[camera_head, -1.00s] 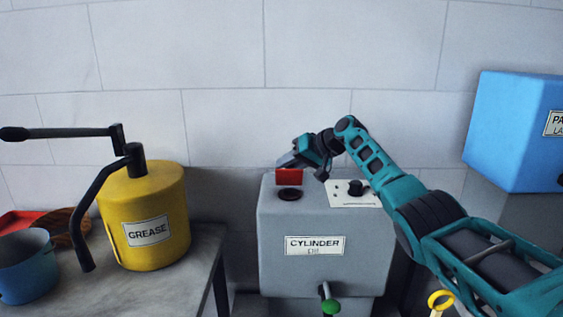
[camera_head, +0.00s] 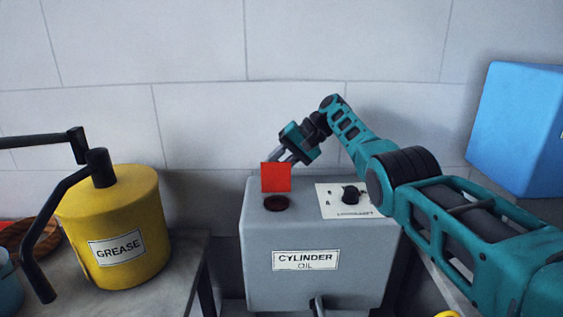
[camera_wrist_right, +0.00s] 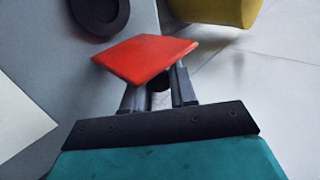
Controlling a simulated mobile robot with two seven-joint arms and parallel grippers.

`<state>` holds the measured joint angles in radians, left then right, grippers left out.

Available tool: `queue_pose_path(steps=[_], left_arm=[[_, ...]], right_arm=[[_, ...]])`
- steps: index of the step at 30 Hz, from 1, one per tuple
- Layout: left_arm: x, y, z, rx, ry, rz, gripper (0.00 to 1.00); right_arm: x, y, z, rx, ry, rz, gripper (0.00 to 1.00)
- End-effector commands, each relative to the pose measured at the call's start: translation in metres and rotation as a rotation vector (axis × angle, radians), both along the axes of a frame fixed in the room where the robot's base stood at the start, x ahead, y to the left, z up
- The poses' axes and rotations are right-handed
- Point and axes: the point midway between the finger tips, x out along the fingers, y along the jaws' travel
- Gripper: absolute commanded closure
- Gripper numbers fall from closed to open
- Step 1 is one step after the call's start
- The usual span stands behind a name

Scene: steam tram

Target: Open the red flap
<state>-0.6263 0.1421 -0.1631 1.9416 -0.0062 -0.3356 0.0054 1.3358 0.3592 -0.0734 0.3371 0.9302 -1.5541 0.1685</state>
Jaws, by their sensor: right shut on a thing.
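The red flap (camera_head: 276,177) stands raised behind a dark round opening (camera_head: 277,203) on top of the grey cylinder oil box (camera_head: 315,240). My right gripper (camera_head: 278,157) reaches the flap from behind and above, and is shut on it. In the right wrist view the flap (camera_wrist_right: 146,58) lies across the fingertips (camera_wrist_right: 155,88) and hides their ends. The dark opening (camera_wrist_right: 100,12) shows at the top left there. My left gripper is not in view.
A yellow grease can (camera_head: 120,220) with a dark crank handle (camera_head: 45,210) stands on a bench at left. A blue box (camera_head: 520,125) is at the right. The pale wall is close behind.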

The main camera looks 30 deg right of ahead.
Motion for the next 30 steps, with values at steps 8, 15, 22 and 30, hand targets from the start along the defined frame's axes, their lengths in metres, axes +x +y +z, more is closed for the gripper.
queue_pose_path(steps=[8, 15, 22, 30], left_arm=[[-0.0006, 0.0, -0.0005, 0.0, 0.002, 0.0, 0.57], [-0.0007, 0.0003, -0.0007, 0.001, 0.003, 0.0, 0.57], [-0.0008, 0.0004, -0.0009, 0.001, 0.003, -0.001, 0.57], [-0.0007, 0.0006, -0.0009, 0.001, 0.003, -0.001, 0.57]], right_arm=[[0.0015, 0.006, 0.003, 0.016, 0.016, -0.006, 1.0], [0.0014, 0.0063, 0.0028, 0.016, 0.018, -0.005, 1.0], [0.0012, 0.0063, 0.0027, 0.016, 0.019, -0.004, 0.67], [0.0, 0.0061, 0.0006, 0.014, 0.025, -0.002, 0.53]])
